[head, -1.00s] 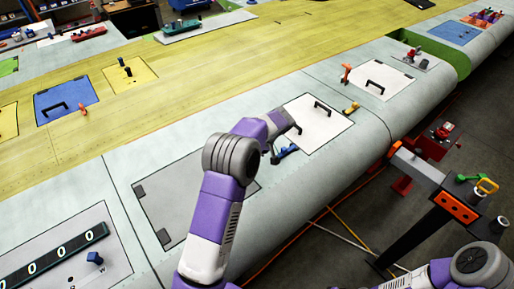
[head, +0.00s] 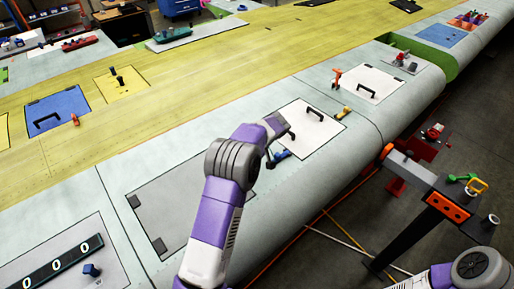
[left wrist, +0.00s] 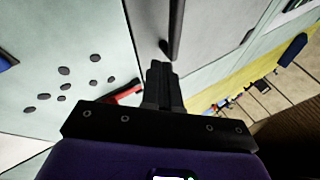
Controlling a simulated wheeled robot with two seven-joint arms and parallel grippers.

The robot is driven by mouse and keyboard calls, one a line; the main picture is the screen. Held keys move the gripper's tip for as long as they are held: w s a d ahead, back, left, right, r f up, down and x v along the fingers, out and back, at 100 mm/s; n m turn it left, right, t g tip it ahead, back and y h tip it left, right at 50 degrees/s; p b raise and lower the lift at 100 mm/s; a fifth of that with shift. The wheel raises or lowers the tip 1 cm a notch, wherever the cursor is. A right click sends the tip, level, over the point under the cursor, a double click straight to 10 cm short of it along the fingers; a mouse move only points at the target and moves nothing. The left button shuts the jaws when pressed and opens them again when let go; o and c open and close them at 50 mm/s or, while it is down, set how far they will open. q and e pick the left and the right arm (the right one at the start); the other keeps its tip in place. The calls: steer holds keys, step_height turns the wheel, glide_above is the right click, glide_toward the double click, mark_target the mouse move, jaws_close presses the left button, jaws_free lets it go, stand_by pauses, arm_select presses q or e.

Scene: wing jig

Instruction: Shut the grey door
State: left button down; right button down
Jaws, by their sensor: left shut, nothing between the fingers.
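The grey door (head: 175,205) is a flat grey panel in the pale wing surface, with dark hinge blocks (head: 134,200) on its left side. It looks about level with the skin around it; my left arm covers part of it, and I cannot tell if it is fully shut. My left gripper (head: 293,136) is beyond the door's right end, near a white panel. In the left wrist view its fingers (left wrist: 160,85) are shut and empty, close to a panel edge. My right gripper is out of view; only part of the right arm shows.
A white panel (head: 300,145) with a black handle and a blue latch (head: 279,158) lies beside my left gripper. A counter strip (head: 50,262) and blue knob (head: 91,270) are at lower left. A dark stand (head: 430,225) is on the floor at right.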

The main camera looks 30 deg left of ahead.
arm_select(q)
steer(key=w+d+r, duration=0.6)
steer(key=shift+d+r, duration=0.15)
steer(key=shift+d, duration=0.05)
steer(key=shift+s, duration=0.15)
